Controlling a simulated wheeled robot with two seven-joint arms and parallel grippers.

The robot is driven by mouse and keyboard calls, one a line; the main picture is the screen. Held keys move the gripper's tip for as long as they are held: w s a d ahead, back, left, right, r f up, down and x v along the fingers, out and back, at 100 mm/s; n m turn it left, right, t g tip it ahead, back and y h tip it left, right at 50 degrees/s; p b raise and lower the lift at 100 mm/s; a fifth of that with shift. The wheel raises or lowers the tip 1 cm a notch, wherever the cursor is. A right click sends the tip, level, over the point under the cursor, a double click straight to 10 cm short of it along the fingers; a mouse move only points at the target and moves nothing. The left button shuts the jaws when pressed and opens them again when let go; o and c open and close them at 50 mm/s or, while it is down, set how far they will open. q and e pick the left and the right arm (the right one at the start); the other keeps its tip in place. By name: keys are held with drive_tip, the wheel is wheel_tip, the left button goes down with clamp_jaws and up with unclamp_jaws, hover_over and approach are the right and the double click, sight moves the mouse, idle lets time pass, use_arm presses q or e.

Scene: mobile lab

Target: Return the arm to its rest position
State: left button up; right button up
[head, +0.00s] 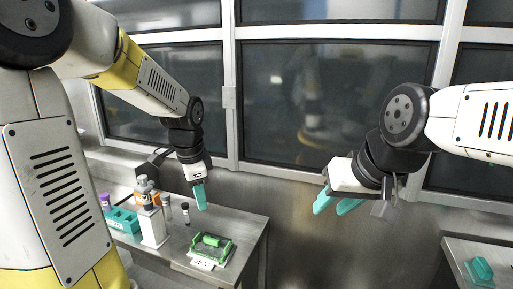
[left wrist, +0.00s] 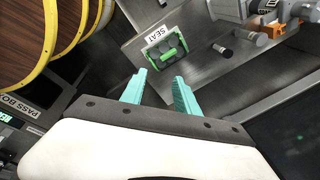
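My left gripper (head: 200,195) hangs above the left bench, fingers pointing down. In the left wrist view its teal fingers (left wrist: 159,90) stand apart with nothing between them. My right gripper (head: 337,203) is at the right of the head view, raised in front of the metal wall. Its two teal fingers are apart with nothing seen between them.
The steel bench (head: 232,222) holds a green frame with a SEAT label (head: 203,264), a small dark-capped vial (head: 185,213), a white block (head: 152,228), a teal rack (head: 123,220) and bottles. Another bench (head: 455,250) at right holds a teal item (head: 482,268).

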use_arm(q)
drive_tip(key=s+d+r+n+t+h, duration=0.1)
drive_tip(key=s+r+n, duration=0.3)
drive_tip(key=s+n, duration=0.2)
drive_tip(key=s+d+r+n+t+h, duration=0.1)
drive_tip(key=s+r+n, duration=0.3)
drive_tip(key=s, duration=0.5)
drive_tip(key=shift+s+n+t, duration=0.35)
drive_tip(key=shift+n+t, duration=0.45)
drive_tip(key=shift+n, duration=0.4)
drive_tip(key=shift+w, duration=0.25)
drive_tip(key=c, duration=0.7)
drive_tip(key=shift+n+g+y, duration=0.4)
drive_tip(key=shift+g, duration=0.5)
drive_tip(key=w, duration=0.2)
drive_tip(key=w+f, duration=0.1)
drive_tip(key=w, duration=0.1)
drive_tip(key=w+a, duration=0.1)
drive_tip(key=w, duration=0.1)
drive_tip(key=shift+w+f, duration=0.25)
drive_tip(key=shift+w, duration=0.1)
clamp_jaws()
drive_tip(key=n+g+y, duration=0.1)
drive_tip(key=n+g, duration=0.1)
drive_tip(key=g, duration=0.2)
hover_over(211, 238)
wheel_tip(211, 238, down, 18)
drive_tip(key=shift+f, duration=3.7)
